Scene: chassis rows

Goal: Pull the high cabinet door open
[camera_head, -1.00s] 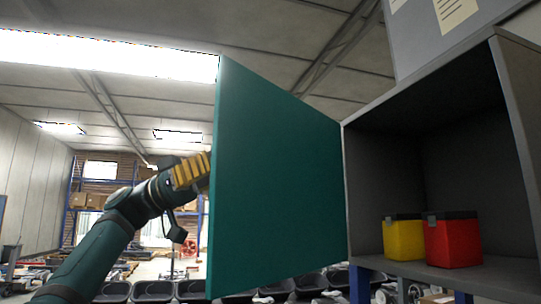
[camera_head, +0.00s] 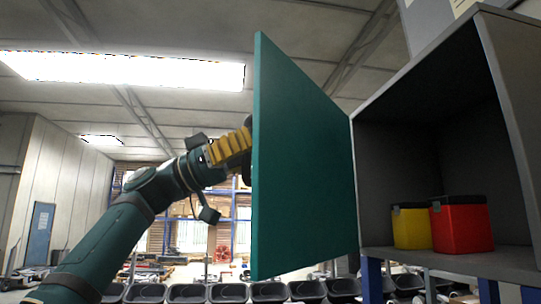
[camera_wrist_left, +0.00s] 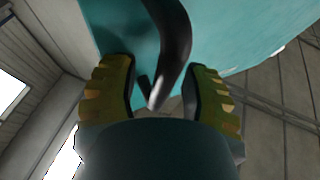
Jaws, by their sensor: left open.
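The high cabinet (camera_head: 378,200) is at the right in the head view, its front open. Its teal door (camera_head: 305,165) stands swung out to the left, hinged at the cabinet's left edge. My left gripper (camera_head: 248,150) is at the door's far-left side, its fingertips partly hidden behind the door edge. In the left wrist view the two yellow-ribbed fingers (camera_wrist_left: 158,74) are apart, with the dark curved handle (camera_wrist_left: 172,45) between them. The handle's lower end hangs between the fingers, and I see no clear grip on it. My right gripper is not in view.
A yellow box (camera_head: 411,228) and a red box (camera_head: 462,224) with dark lids stand on the cabinet floor. Several black bins (camera_head: 225,293) line up below the door. Shelving and a blue door (camera_head: 40,234) are far behind.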

